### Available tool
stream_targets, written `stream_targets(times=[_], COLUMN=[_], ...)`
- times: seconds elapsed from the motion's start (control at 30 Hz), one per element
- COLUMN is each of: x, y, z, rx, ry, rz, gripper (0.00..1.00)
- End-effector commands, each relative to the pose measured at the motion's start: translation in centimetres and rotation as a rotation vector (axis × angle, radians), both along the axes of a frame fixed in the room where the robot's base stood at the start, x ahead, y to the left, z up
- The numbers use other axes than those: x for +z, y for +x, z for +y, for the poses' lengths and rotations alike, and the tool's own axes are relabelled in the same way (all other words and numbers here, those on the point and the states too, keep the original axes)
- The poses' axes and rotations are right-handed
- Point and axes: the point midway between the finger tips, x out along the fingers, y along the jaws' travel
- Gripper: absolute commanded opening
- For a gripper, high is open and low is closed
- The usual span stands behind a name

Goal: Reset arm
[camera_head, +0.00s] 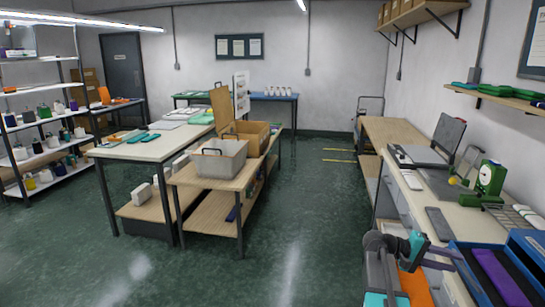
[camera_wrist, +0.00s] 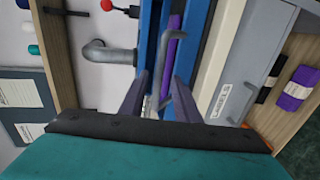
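My gripper (camera_head: 447,259) is at the lower right of the head view, beside the right-hand workbench (camera_head: 462,222) and close to a blue tray or bin. In the wrist view my gripper (camera_wrist: 160,82) has a teal body and two dark purple-grey fingers standing apart. I see nothing clasped between them. I cannot tell how far these are from the fingertips. My arm is folded low near the bench edge.
A wall shelf (camera_head: 500,98) hangs above. A grey bin (camera_head: 220,160) stands on a table across the aisle. The green floor (camera_head: 300,220) between is clear.

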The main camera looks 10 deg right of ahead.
Motion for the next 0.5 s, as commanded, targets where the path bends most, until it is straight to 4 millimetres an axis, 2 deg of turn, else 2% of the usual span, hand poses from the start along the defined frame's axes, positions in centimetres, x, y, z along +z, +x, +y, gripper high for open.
stream_targets(times=[0.2, 0.5], x=[-0.3, -0.5], y=[-0.7, -0.9], z=[-1.6, -2.0], rx=[-0.001, -0.001], ry=[-0.001, -0.001], rz=[0.001, 0.001], gripper=[0.29, 0.29])
